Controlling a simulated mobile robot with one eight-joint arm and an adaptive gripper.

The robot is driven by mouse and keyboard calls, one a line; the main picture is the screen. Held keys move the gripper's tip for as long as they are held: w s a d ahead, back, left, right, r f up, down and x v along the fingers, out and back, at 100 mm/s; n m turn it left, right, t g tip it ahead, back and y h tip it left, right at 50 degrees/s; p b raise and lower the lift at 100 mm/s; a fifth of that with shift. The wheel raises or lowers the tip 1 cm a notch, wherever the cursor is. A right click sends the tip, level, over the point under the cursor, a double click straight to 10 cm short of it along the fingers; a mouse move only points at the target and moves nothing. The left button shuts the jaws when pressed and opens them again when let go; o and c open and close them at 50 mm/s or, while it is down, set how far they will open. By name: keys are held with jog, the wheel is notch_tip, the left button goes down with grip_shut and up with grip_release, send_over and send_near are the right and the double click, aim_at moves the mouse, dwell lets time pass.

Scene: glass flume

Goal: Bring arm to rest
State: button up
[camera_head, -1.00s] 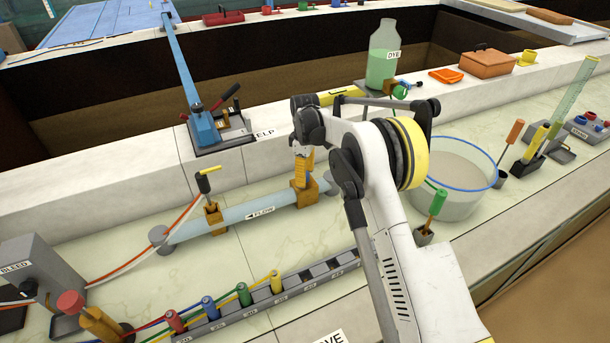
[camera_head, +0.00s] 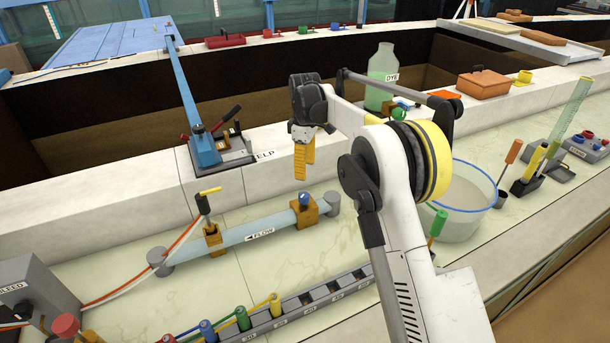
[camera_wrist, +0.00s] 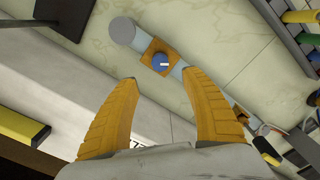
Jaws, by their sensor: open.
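My gripper (camera_head: 304,160), with yellow ribbed fingers, hangs in the air above the worktop, open and empty. In the wrist view its two fingers (camera_wrist: 163,112) stand apart with nothing between them. Below it lies a pale blue pipe (camera_head: 262,227) marked FLOW. An orange block with a blue knob (camera_head: 305,208) sits on the pipe near its right end. The blue knob (camera_wrist: 160,63) also shows in the wrist view, beyond the fingertips and apart from them.
A rack (camera_head: 315,297) with coloured plugs stands at the front. A clear round basin (camera_head: 463,212) is right of my arm. A dye bottle (camera_head: 381,75) and an orange box (camera_head: 483,84) stand on the back ledge. A blue lever (camera_head: 186,85) rises at left.

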jog(key=s+d+r+m+t, duration=0.25)
jog(key=s+d+r, duration=0.25)
jog(key=s+r, duration=0.35)
jog(key=s+d+r+m+t, duration=0.1)
jog(key=s+d+r+m, duration=0.3)
jog(key=s+r, duration=0.45)
jog(key=s+d+f+m+t, duration=0.1)
jog(key=s+d+f+m, duration=0.1)
jog(key=s, duration=0.5)
jog(key=s+d+f+m+t, duration=0.1)
jog(key=s+d+f+m, duration=0.1)
jog(key=s, duration=0.6)
jog(key=s+d+f+m+t, duration=0.1)
jog(key=s+d+f+m, duration=0.1)
jog(key=s, duration=0.6)
jog(key=shift+s+f+m+t, duration=0.15)
jog(key=shift+f+m+t, duration=0.2)
jog(key=shift+f+m, duration=0.35)
jog(key=shift+d, duration=0.1)
